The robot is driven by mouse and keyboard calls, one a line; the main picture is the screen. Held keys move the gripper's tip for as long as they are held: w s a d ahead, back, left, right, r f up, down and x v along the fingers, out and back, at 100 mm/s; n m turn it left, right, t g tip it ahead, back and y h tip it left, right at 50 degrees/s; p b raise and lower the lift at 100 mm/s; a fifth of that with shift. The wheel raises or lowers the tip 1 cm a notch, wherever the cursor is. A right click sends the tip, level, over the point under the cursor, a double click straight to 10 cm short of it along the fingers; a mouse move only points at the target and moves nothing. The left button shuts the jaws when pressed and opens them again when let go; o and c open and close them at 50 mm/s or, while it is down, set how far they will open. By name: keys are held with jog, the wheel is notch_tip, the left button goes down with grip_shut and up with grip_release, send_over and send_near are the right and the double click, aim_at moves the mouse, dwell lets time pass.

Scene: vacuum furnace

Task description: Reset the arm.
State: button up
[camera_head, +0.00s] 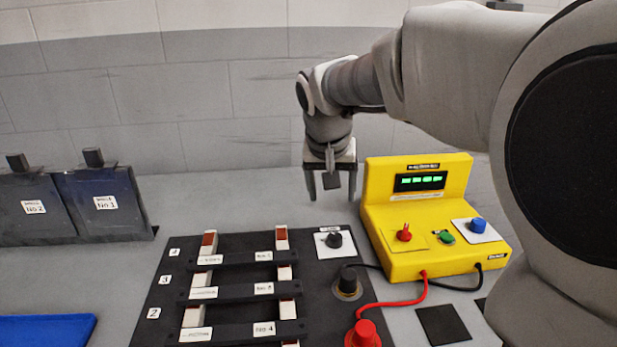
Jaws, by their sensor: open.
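My gripper (332,195) hangs from my arm and points down, in the upper middle of the head view. Its two fingers are apart, with a small dark square piece showing between or behind them; I cannot tell which. The gripper appears above the grey table (240,195), behind the black board and left of the yellow box. My arm reaches in from the right and covers the right side of the view.
A yellow box (380,200) with a green display, switch and buttons stands right of the gripper. A black board (150,315) carries dark bars, a black knob (334,240) and a red knob (365,332). Dark labelled plates (100,215) stand left. A blue tray (45,328) lies front left.

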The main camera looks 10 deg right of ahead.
jog(key=s+d+f+n+t+y, duration=0.1)
jog(key=s, duration=1.1)
jog(key=s+d+f+n+y, duration=0.1)
jog(key=s+d+f+n, duration=0.1)
jog(key=s, duration=1)
notch_tip(320, 180, up, 13)
jog(key=p, duration=1.2)
jog(key=shift+w+p, duration=0.25)
jog(key=shift+p, duration=0.05)
jog(key=shift+m, duration=0.3)
